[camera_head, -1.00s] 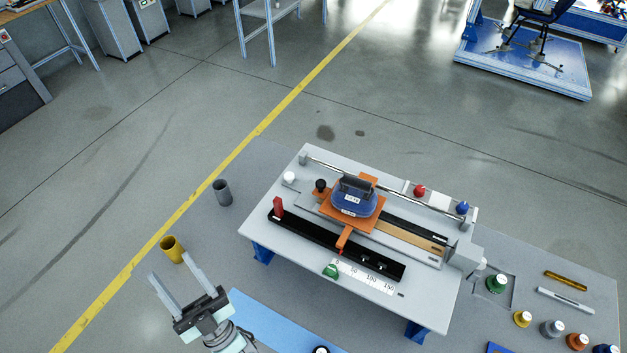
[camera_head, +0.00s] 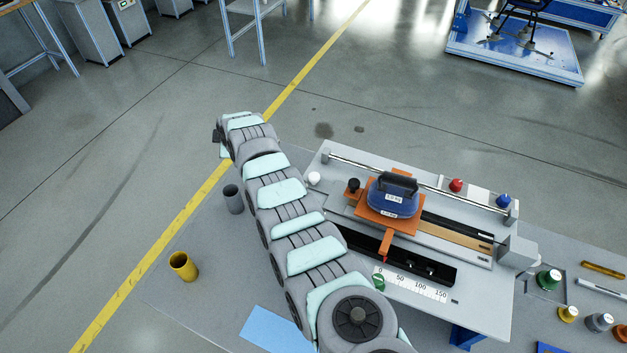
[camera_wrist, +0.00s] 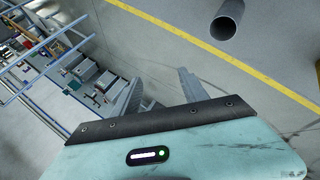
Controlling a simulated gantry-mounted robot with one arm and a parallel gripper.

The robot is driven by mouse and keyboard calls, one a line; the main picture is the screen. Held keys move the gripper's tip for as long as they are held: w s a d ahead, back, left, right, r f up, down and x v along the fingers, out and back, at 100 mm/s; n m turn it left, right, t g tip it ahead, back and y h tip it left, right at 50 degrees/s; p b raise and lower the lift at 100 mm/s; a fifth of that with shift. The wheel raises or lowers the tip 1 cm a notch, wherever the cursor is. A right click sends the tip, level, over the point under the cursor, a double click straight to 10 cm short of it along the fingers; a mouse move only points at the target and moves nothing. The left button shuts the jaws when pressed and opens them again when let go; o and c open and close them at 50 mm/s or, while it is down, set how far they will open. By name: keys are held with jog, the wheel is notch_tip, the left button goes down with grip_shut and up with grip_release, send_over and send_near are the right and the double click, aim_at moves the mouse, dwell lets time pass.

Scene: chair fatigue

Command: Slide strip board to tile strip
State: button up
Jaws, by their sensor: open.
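The grey test rig (camera_head: 480,290) stands on the table. On it an orange carriage (camera_head: 385,243) bears a blue weight (camera_head: 392,200) with a black handle. A tan strip (camera_head: 458,238) and a black strip run along the rig's channel to the right of the carriage; I cannot tell which is the strip board or the tile strip. A black slotted bar (camera_head: 432,268) lies in front, partly hidden by my arm. My gripper (camera_wrist: 163,78) is open and empty in the wrist view, over the floor, away from the rig. In the head view it is mostly hidden at my arm's far end.
A grey cup (camera_head: 233,198) stands left of my arm, also seen in the wrist view (camera_wrist: 226,22). A yellow cup (camera_head: 183,266) stands at the front left. A metal rail (camera_head: 420,183) spans the rig's back. Several coloured knobs (camera_head: 549,280) stand at right.

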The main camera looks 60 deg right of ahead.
jog(key=s+d+r+n+g+y+b, duration=0.1)
jog(key=s+d+r+g, duration=0.2)
jog(key=s, duration=0.8)
notch_tip(320, 180, up, 4)
jog(key=n+g+y+b, duration=0.2)
jog(key=g+y, duration=0.1)
jog(key=g, duration=0.1)
send_over(314, 176)
notch_tip(314, 176, down, 11)
jog(key=shift+r+p, duration=0.2)
jog(key=shift+p, duration=1)
jog(key=shift+c, duration=0.2)
grip_shut()
